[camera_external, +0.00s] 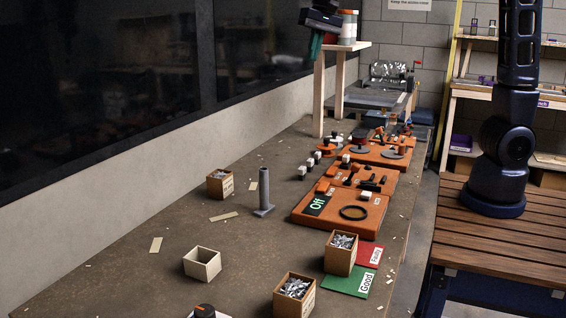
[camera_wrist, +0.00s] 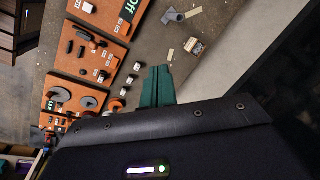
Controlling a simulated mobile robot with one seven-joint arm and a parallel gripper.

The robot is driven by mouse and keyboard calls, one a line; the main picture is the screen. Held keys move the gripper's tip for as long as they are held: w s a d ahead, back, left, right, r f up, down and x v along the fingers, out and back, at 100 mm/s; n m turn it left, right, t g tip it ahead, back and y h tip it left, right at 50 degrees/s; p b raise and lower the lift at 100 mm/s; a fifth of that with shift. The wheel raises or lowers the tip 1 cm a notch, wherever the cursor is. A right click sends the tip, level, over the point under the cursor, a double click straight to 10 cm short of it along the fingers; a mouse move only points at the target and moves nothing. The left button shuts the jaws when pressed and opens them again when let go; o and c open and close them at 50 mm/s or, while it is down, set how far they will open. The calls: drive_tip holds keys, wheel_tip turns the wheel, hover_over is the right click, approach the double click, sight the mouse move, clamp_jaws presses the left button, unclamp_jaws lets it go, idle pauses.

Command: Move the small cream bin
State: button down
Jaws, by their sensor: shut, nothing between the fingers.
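The small cream bin (camera_external: 202,264) stands upright and empty on the brown table, at the front left in the external view. I do not see it in the wrist view. My gripper (camera_external: 315,46) is high up at the top of the external view, far behind and above the bin, pointing down. Its teal fingers also show in the wrist view (camera_wrist: 157,84), closed together with nothing between them.
Wooden boxes of metal bits stand near the bin: one (camera_external: 220,184) behind, one (camera_external: 294,296) and another (camera_external: 341,253) to the right. A grey pipe stand (camera_external: 263,193) is behind it. Orange boards (camera_external: 340,206) line the right edge. A wooden stand (camera_external: 318,95) is beside my gripper.

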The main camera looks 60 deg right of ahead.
drive_tip(key=w+a+f+m+g, duration=0.1)
drive_tip(key=w+a+f+m, duration=0.3)
drive_tip(key=w+a, duration=0.65)
drive_tip(key=m+g+h, duration=0.1)
drive_tip(key=m+h, duration=0.1)
drive_tip(key=m, duration=0.3)
hover_over(194, 284)
drive_tip(key=a, duration=0.4)
wheel_tip(194, 284, down, 29)
wheel_tip(194, 284, down, 9)
drive_tip(key=shift+r, duration=0.1)
drive_tip(key=shift+w+d+f, duration=0.1)
drive_tip(key=shift+d+f, duration=0.15)
drive_tip(key=shift+d, duration=1.75)
